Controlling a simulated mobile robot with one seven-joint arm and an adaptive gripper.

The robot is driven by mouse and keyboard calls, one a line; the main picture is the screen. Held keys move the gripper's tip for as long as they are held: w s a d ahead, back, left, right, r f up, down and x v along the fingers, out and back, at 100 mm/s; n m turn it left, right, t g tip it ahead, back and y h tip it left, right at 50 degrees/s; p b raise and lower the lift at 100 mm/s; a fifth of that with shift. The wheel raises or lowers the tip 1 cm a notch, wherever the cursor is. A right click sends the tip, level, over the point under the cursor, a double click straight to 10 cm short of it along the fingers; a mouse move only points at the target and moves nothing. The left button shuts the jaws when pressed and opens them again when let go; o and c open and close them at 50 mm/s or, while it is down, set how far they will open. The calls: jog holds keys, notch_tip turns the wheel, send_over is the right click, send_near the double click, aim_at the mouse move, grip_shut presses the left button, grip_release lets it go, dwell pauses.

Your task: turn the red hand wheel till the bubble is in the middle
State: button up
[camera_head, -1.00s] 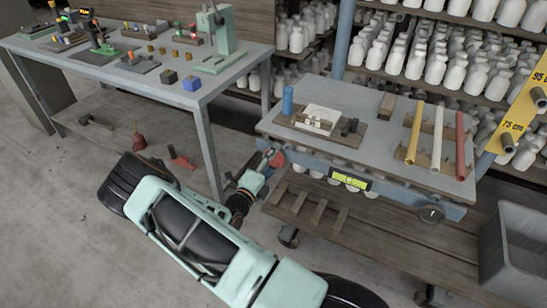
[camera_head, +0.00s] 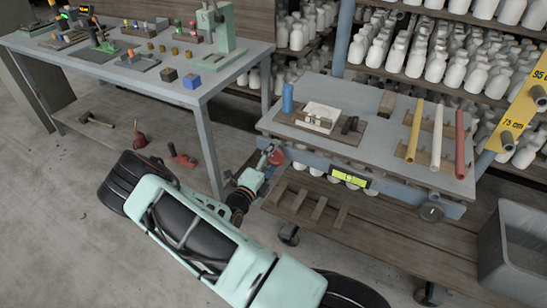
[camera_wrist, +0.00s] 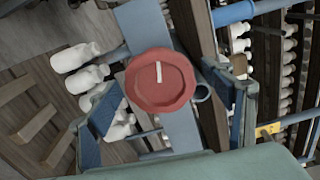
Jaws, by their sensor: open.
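The red hand wheel (camera_head: 277,157) is at the left end of the blue-grey beam under the small table. In the wrist view the wheel (camera_wrist: 145,92) faces me, round with a wavy rim and a pale mark near its middle. My gripper (camera_wrist: 165,90) is open, with one blue-padded finger on each side of the wheel, apart from its rim as far as I can see. In the head view my gripper (camera_head: 262,162) is beside the wheel, partly merged with it. The yellow-green level vial (camera_head: 350,178) is on the beam's front; its bubble's place is too small to tell surely.
The small table (camera_head: 385,150) carries a blue cylinder (camera_head: 288,98), a white block (camera_head: 322,116) and yellow, white and red rods. A grey dial (camera_head: 431,212) is at the beam's right end. A workbench (camera_head: 130,75) stands at left, a grey bin (camera_head: 520,265) at right.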

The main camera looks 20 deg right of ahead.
jog(key=v, duration=1.2)
